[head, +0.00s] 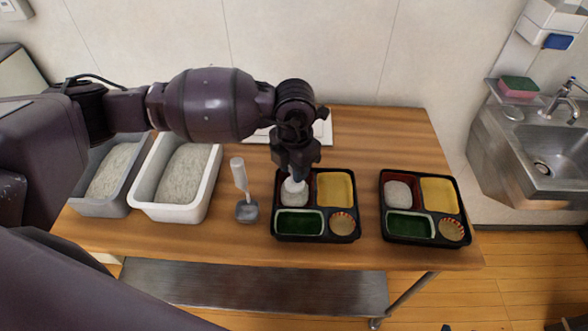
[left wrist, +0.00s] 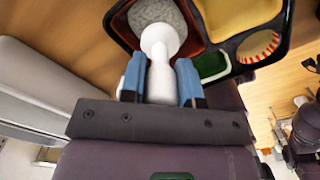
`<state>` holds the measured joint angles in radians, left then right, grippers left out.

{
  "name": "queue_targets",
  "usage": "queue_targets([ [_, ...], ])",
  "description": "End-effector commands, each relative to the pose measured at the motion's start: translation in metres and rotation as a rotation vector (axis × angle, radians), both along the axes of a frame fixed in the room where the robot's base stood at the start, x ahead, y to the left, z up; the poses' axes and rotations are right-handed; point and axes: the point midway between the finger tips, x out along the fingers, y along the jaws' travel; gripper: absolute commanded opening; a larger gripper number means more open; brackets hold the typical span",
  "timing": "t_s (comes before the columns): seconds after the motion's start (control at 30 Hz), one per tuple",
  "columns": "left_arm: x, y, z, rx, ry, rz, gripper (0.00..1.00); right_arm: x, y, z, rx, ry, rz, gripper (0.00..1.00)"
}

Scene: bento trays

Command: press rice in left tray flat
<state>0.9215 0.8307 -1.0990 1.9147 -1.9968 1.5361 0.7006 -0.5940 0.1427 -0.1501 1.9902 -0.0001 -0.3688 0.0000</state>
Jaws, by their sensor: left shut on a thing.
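The left tray (head: 316,240) is black, with a red, a yellow and a green compartment and a small striped cup. Pale rice (left wrist: 155,12) lies in its red compartment (left wrist: 122,28). My left gripper (head: 297,172) is above that compartment, pointing down. It is shut on a white presser (left wrist: 160,80), held between the blue fingertips in the left wrist view. The presser's rounded end is over the rice and hides part of it. I cannot tell whether it touches the rice. My right gripper is not in view.
The right tray (head: 420,243), laid out alike, stands to the right with rice in its red compartment. A scoop (head: 241,178) with a white handle stands left of the left tray. A white bin (head: 166,212) and a grey bin (head: 100,207) of rice are farther left. A sink (head: 535,150) is at right.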

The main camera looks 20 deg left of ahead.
Motion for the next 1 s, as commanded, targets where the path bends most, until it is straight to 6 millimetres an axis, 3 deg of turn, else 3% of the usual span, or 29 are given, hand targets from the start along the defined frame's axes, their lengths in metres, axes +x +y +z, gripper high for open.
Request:
queue_targets([
  [0.37, 0.001, 0.000, 0.028, 0.000, -0.004, 0.000, 0.00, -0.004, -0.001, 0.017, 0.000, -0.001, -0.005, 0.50],
  [0.8, 0.000, 0.000, 0.055, 0.000, -0.002, 0.000, 0.00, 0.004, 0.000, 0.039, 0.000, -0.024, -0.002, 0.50],
  [1.0, 0.000, 0.000, 0.057, 0.000, -0.001, 0.000, 0.00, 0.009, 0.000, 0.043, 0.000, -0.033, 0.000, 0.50],
])
